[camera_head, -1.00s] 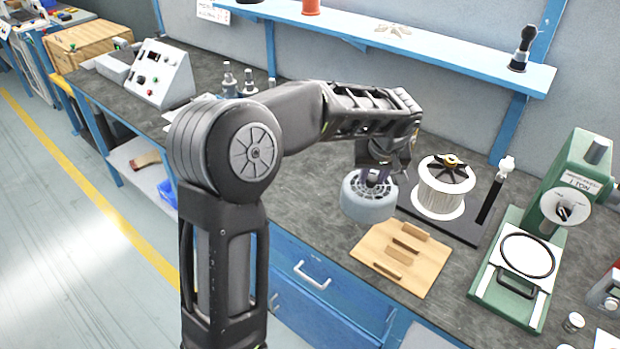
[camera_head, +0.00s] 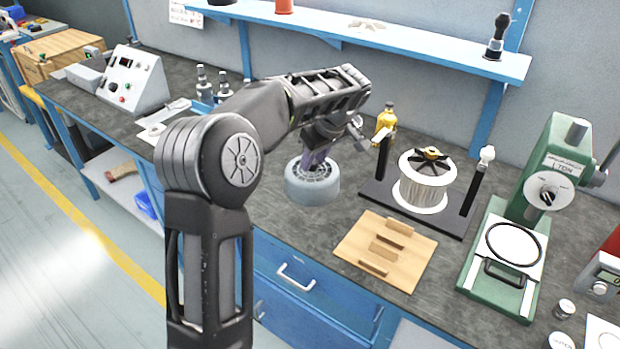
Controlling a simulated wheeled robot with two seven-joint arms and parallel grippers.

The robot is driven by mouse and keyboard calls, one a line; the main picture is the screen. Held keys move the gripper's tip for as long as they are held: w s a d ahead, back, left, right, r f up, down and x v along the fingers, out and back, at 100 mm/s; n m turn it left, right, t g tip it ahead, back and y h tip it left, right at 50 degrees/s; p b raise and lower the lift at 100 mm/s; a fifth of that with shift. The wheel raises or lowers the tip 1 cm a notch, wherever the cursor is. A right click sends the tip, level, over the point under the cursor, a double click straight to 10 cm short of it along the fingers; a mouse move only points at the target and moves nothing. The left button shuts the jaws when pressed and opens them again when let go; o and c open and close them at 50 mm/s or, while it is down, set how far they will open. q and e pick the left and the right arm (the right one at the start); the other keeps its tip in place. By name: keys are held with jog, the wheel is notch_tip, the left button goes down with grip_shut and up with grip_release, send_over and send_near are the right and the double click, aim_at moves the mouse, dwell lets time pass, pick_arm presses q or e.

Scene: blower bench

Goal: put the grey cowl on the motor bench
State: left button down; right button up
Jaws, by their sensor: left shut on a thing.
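The grey cowl (camera_head: 312,188) is a round, vented grey cap at the middle of the bench. My left gripper (camera_head: 316,164) comes down from above and is shut on the cowl's top. Whether the cowl touches the bench top cannot be told. The motor bench (camera_head: 452,222) is a dark base plate to the right of the cowl, with two black posts. A white, ribbed drum (camera_head: 426,184) with a black and gold hub stands upright on it. My right gripper is not in view.
A wooden board (camera_head: 407,263) with raised blocks lies in front of the motor bench. A green press (camera_head: 520,230) stands at the right. A blue shelf (camera_head: 420,52) runs along the wall above. The bench top left of the cowl is mostly clear.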

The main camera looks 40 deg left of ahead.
aim_at(317, 173)
pick_arm(q)
jog(key=shift+f, duration=1.3)
jog(key=shift+f, duration=0.1)
jog(key=shift+f, duration=1.8)
jog(key=shift+f, duration=0.15)
jog(key=c, duration=1.1)
grip_release()
jog(key=shift+r+p, duration=0.25)
jog(key=shift+p, duration=0.05)
jog(key=b+v, duration=0.1)
jog(key=v, duration=1.1)
jog(key=shift+f, duration=0.1)
